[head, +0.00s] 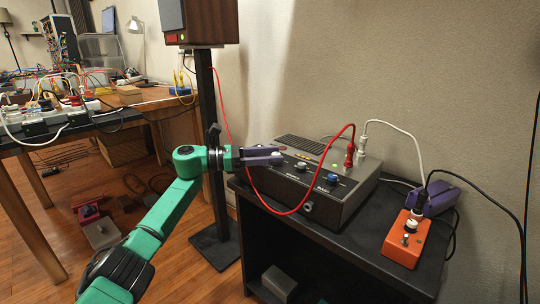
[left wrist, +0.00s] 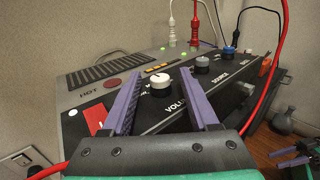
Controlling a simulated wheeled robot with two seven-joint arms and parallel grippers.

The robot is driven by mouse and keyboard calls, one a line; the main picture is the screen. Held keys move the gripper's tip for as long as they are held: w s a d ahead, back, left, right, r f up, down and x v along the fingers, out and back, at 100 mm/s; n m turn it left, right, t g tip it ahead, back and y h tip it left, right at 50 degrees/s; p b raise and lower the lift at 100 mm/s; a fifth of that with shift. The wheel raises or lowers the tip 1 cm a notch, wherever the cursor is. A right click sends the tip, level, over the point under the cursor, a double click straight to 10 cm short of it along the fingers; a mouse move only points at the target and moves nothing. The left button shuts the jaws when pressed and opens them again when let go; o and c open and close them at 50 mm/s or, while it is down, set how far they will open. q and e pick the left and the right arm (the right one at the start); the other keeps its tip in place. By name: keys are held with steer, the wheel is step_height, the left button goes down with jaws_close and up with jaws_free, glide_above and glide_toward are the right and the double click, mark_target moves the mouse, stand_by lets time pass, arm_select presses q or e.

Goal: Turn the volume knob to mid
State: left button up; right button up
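The volume knob (left wrist: 160,82), dark-sided with a white top, stands on the sloping front panel of a grey and black amplifier (head: 335,205). The partly covered lettering "VOLU" is beside it. My left gripper (left wrist: 163,78) has its two purple fingers apart, one on each side of the knob; I see gaps, so it seems not clamped. In the head view the left gripper (head: 264,155) reaches the panel's left end, and its fingers partly hide the knob. I cannot read the knob's setting. Purple and green parts, apparently my right gripper (left wrist: 288,160), show small at the wrist view's lower right edge.
A grey knob (head: 301,166) and a blue knob (head: 333,179) sit farther right on the panel. A red cable (head: 300,208) loops across its front. An orange pedal (head: 403,240) lies right on the black stand (head: 350,262). A speaker post (head: 209,120) rises behind my left arm.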

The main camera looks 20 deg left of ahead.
arm_select(q)
steer(key=p+v, duration=0.2)
steer(key=v, duration=1.2)
steer(key=shift+s+a, duration=0.15)
steer(key=shift+a, duration=0.1)
